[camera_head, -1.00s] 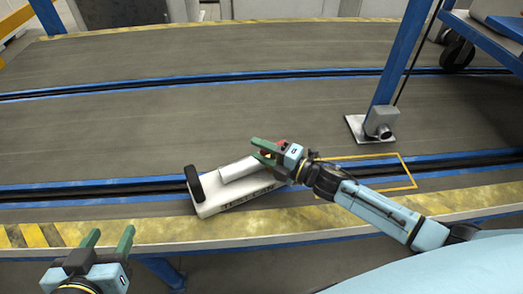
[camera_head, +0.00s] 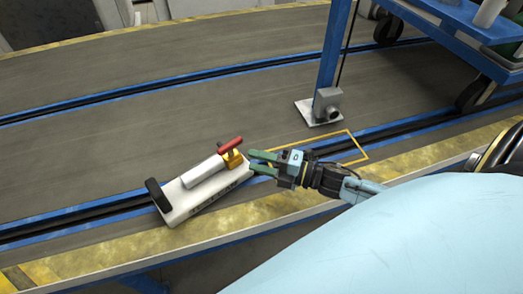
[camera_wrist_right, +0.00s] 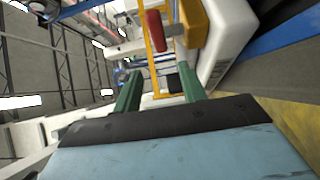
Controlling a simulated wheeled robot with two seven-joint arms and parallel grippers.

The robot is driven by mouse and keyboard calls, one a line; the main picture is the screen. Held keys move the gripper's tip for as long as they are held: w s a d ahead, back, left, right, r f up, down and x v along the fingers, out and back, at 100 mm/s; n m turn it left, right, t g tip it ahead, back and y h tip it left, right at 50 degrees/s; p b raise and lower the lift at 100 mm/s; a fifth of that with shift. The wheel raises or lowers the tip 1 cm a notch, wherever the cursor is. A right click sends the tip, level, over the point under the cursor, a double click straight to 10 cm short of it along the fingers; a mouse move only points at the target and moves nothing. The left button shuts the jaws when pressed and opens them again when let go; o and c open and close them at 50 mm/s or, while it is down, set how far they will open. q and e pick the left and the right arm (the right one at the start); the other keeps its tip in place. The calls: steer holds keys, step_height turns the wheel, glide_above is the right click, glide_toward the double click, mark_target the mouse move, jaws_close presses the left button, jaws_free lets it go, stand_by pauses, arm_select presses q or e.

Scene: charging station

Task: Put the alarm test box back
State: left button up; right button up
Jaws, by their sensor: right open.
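The alarm test box (camera_head: 200,186) is a white box with a black handle at its left end and a white cylinder, a yellow bracket and a red lever on top. It lies tilted across the blue-edged rail near the platform's front edge. My right gripper (camera_head: 252,161) is open and empty, just right of the box's yellow bracket. In the right wrist view the open fingers (camera_wrist_right: 157,88) point towards the red lever (camera_wrist_right: 154,30) and yellow bracket (camera_wrist_right: 193,22), with nothing between them. My left gripper is out of view.
A yellow outlined rectangle (camera_head: 362,155) is marked on the platform right of the box, partly behind my right gripper. A blue post with a grey foot (camera_head: 318,112) stands behind it. A blue wheeled cart (camera_head: 440,40) is at the upper right. The grey platform (camera_head: 130,120) behind the box is clear.

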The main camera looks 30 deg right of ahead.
steer(key=s+a+m+g+h, duration=0.2)
steer(key=s+m+g+h, duration=0.2)
steer(key=s+m, duration=0.4)
steer(key=s+a+m+g+h, duration=0.2)
steer(key=s+m+g+h, duration=0.3)
steer(key=m, duration=1)
steer(key=s+h, duration=0.1)
steer(key=s, duration=0.2)
steer(key=shift+f+g, duration=0.3)
